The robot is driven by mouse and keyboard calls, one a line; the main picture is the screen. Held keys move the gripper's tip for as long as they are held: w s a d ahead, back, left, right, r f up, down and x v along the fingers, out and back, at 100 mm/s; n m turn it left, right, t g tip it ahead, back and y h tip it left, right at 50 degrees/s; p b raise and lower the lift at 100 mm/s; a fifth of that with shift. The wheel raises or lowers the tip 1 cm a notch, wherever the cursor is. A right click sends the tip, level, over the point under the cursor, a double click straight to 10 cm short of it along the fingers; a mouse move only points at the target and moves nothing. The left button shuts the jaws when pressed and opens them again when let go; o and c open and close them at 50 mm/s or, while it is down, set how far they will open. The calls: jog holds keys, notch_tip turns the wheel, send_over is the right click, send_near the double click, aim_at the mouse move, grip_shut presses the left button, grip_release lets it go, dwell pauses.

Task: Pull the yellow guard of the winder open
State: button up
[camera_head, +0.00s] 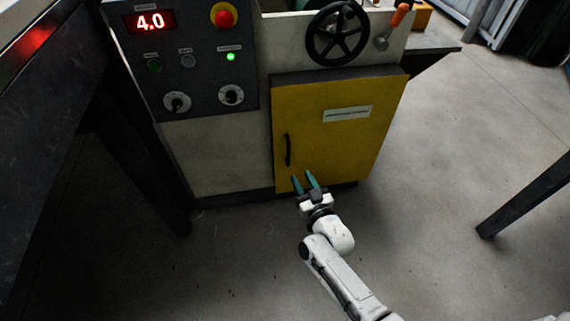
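The yellow guard (345,145) is a flat door on the front of the winder (222,150). It looks shut, flush with the cabinet. Its dark vertical handle (288,150) is near the guard's left edge, and a pale label strip is higher up. My gripper (304,180) has two teal fingers, apart with a gap between them. It is empty and lies below and slightly right of the handle in the picture, in front of the guard's lower part. I cannot tell how far the fingertips are from the guard's surface.
A control panel (190,60) with a 4.0 display, a red button and knobs is left of the guard. A black handwheel (337,33) and an orange-tipped lever (398,16) are above it. Dark table legs stand at left and right. The floor (440,140) right of the guard is clear.

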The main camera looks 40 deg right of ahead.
aim_at(289, 155)
jog(key=b+x, duration=0.2)
jog(key=x, duration=0.7)
jog(key=shift+w+d+b, duration=0.15)
jog(key=shift+w+b, duration=0.1)
jog(key=shift+b, duration=0.05)
jog(key=shift+c, duration=0.4)
grip_shut()
